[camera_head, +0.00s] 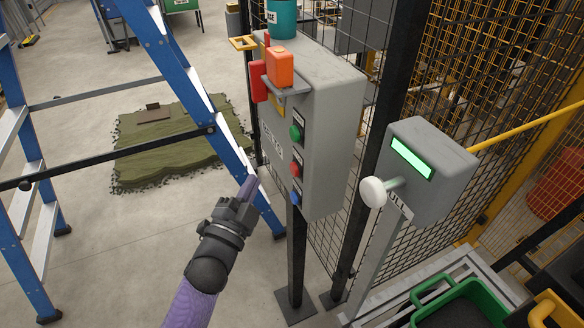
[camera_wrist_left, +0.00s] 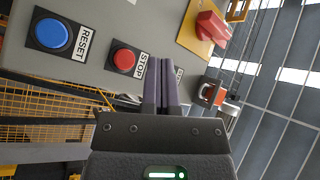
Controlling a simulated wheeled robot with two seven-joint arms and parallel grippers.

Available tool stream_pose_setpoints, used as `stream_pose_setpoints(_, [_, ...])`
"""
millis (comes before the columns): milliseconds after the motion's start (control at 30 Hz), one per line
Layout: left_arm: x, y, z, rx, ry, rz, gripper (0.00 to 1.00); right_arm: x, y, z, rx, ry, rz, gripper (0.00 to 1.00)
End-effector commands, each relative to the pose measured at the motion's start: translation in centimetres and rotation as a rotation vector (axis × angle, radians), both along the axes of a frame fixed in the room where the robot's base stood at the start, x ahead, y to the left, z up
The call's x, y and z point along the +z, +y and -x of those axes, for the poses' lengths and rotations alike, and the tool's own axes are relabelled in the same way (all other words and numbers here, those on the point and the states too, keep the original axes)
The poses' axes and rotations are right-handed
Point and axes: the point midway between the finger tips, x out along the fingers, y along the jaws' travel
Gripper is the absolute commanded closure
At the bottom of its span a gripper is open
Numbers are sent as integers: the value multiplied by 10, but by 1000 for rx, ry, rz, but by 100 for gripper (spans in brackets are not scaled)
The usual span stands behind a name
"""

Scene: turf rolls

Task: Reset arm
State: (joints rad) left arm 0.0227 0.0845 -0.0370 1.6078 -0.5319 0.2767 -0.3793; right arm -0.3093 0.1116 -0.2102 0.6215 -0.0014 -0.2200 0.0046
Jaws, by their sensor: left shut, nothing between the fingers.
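My left gripper (camera_head: 248,188) is shut and empty, with its purple fingers together, just left of the grey control box (camera_head: 335,110) on its post. In the left wrist view the shut fingers (camera_wrist_left: 160,68) point up towards the panel face. The blue RESET button (camera_wrist_left: 52,33) is at the upper left there, and the red STOP button (camera_wrist_left: 124,59) is close to the left of the fingertips. In the head view the box side shows a green button (camera_head: 296,132), a red button (camera_head: 296,169) and a blue button (camera_head: 295,197). My right gripper is not in view.
A blue ladder (camera_head: 188,95) stands at the left, and a green turf pile (camera_head: 170,150) lies behind it. A grey box with a white pull knob (camera_head: 373,191) stands right of the panel. Mesh fencing (camera_head: 490,70) and a green crate (camera_head: 470,290) are at the right.

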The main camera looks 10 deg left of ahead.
Motion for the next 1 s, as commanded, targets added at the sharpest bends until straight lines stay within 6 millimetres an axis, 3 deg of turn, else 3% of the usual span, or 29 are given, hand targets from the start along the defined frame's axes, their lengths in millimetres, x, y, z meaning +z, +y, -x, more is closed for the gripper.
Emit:
stream_pose_setpoints(533, [-4, 0, 0, 1, 12, 5, 100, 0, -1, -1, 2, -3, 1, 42])
stream_pose_setpoints(567, [-17, 0, 2, 2, 54, 23, 100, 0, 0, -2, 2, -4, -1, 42])
stream_pose_setpoints(667, [-94, 4, 19, 30, 300, 124, 100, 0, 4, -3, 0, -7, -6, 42])
stream_pose_setpoints(700, [-133, 6, 34, 53, 430, 176, 100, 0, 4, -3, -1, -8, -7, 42])
stream_pose_setpoints(767, [-192, 9, 66, 100, 629, 250, 100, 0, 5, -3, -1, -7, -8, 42])
stream_pose_setpoints(800, [-227, 11, 92, 137, 755, 296, 100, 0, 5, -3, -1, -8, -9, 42])
stream_pose_setpoints(867, [-274, 15, 136, 202, 939, 356, 100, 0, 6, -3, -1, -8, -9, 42])
stream_pose_setpoints(900, [-301, 17, 170, 253, 1057, 392, 100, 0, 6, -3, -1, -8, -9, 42])
stream_pose_setpoints(1000, [-353, 24, 259, 393, 1329, 463, 100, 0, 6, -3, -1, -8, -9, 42])
